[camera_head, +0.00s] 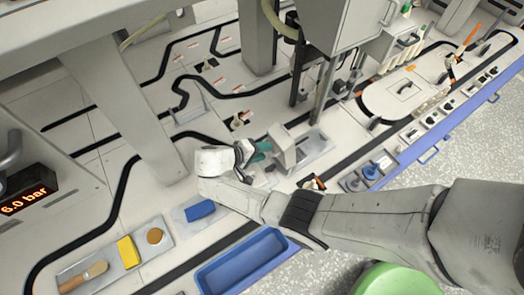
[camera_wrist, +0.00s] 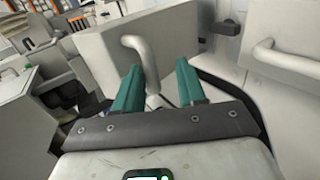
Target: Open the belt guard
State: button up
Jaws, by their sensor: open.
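A grey box-like cover with a bent bar handle, seemingly the belt guard (camera_wrist: 92,50), stands ahead of my gripper (camera_wrist: 160,76) in the wrist view. Its handle (camera_wrist: 138,50) shows between my two teal fingers, nearer the left one. I cannot tell whether they touch it. The fingers are apart. In the head view my gripper (camera_head: 262,150) is beside the grey guard (camera_head: 286,148), just left of it. The handle is hidden there by the gripper and wrist.
A second grey panel with a bar handle (camera_wrist: 287,58) is at right in the wrist view. In the head view, a blue tray (camera_head: 243,262), a blue block (camera_head: 200,210) and a yellow block (camera_head: 127,252) lie nearer. A machine column (camera_head: 300,70) rises behind the guard.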

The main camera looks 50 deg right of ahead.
jog(key=p+v, duration=0.1)
jog(key=v, duration=0.9)
jog(key=shift+a, duration=0.25)
jog(key=shift+w+r, duration=0.1)
jog(key=s+f+n+t+y, duration=0.15)
jog(key=s+y, duration=0.75)
jog(key=s, duration=1)
jog(key=s+r+n+t+y, duration=0.1)
jog(key=s+r+t+y, duration=0.15)
jog(key=s+r, duration=0.4)
notch_tip(320, 180, up, 16)
jog(key=w+p, duration=0.1)
jog(key=p, duration=1.5)
jog(key=shift+d+r+h, duration=0.15)
jog(key=shift+d+h, duration=0.05)
jog(key=shift+h, duration=0.25)
